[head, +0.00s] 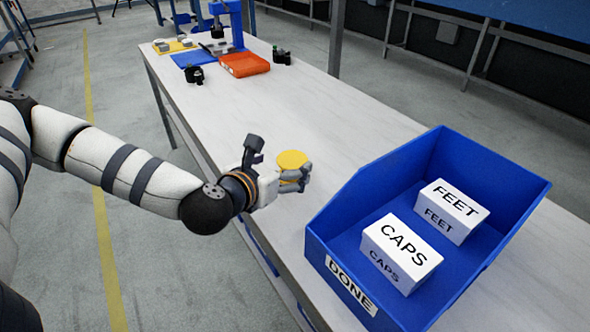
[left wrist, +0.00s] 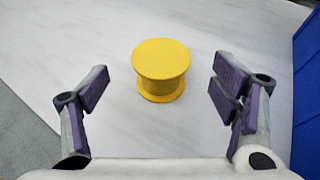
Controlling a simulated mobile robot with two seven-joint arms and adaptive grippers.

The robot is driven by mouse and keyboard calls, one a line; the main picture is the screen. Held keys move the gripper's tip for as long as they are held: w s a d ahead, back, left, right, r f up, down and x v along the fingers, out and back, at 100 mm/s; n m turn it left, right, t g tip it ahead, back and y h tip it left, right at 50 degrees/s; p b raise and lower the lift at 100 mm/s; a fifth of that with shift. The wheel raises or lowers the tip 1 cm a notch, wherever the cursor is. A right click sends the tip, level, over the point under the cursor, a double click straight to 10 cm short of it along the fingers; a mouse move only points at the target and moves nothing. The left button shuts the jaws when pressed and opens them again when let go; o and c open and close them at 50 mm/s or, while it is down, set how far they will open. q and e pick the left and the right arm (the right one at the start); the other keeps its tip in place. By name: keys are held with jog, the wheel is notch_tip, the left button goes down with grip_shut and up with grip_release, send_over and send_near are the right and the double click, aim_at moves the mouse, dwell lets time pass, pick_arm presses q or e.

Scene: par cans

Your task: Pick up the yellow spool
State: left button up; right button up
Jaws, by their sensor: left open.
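The yellow spool (head: 292,159) stands upright on the light table, near its front edge in the head view. In the left wrist view the yellow spool (left wrist: 161,65) shows its round top and lower flange, ahead of and between the fingers. My left gripper (head: 304,178) is open beside the spool and partly covers its lower part in the head view. In the left wrist view my left gripper (left wrist: 162,92) has its fingers wide apart with nothing between the pads. My right gripper is not in view.
A blue bin (head: 330,225) marked DONE stands to the right, holding white boxes labelled CAPS (head: 402,252) and FEET (head: 453,210). An orange tray (head: 243,65), a blue mat (head: 194,58) and small dark parts (head: 194,75) lie at the table's far end. The middle of the table is clear.

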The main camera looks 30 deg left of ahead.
aim_at(292, 159)
pick_arm(q)
jog(key=x, duration=0.3)
jog(key=shift+w, duration=0.2)
jog(key=c, duration=1.4)
jog(key=shift+o, duration=0.2)
